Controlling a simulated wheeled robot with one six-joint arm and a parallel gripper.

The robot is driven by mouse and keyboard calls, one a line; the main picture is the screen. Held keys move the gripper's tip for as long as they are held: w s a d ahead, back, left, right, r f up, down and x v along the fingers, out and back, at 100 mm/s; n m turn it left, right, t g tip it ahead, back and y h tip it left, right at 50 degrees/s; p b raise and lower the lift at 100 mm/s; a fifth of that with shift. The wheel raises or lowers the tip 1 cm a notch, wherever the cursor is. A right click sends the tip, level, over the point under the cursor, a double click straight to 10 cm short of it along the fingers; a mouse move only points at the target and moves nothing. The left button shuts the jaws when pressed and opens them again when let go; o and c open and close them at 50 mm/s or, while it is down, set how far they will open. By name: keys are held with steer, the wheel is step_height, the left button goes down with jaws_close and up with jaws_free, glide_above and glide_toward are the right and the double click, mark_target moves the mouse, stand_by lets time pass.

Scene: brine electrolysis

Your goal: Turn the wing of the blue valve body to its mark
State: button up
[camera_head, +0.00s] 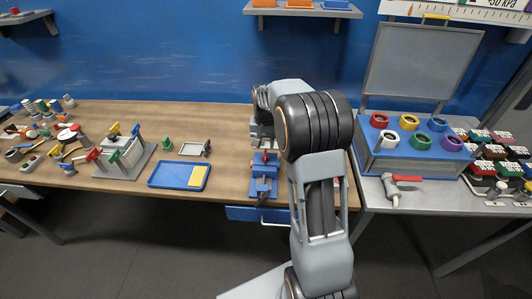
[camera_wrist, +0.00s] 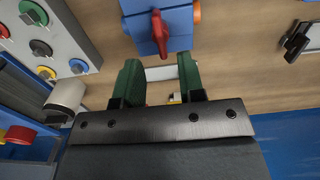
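The blue valve body (camera_wrist: 180,30) is at the top middle of the wrist view, partly cut off by the frame edge. Its red wing (camera_wrist: 160,34) stands out from it, and an orange part (camera_wrist: 196,12) sits at its right side. In the head view a blue fixture (camera_head: 264,178) with a red top part (camera_head: 266,158) stands on the bench beside my arm. My gripper (camera_wrist: 161,68) has green fingers, apart with nothing held between them; the wing appears just past the fingertips. In the head view my arm largely hides the gripper. I cannot make out the mark.
A blue tray (camera_head: 165,175) with a yellow piece and a grey block with coloured levers (camera_head: 125,158) lie to the left. A blue box with coloured rings (camera_head: 415,160) and a red-handled valve (camera_head: 404,179) are on the right. Some bare wood (camera_head: 230,135) lies between.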

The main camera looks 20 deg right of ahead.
mark_target(265, 154)
steer(key=shift+f, duration=2.9)
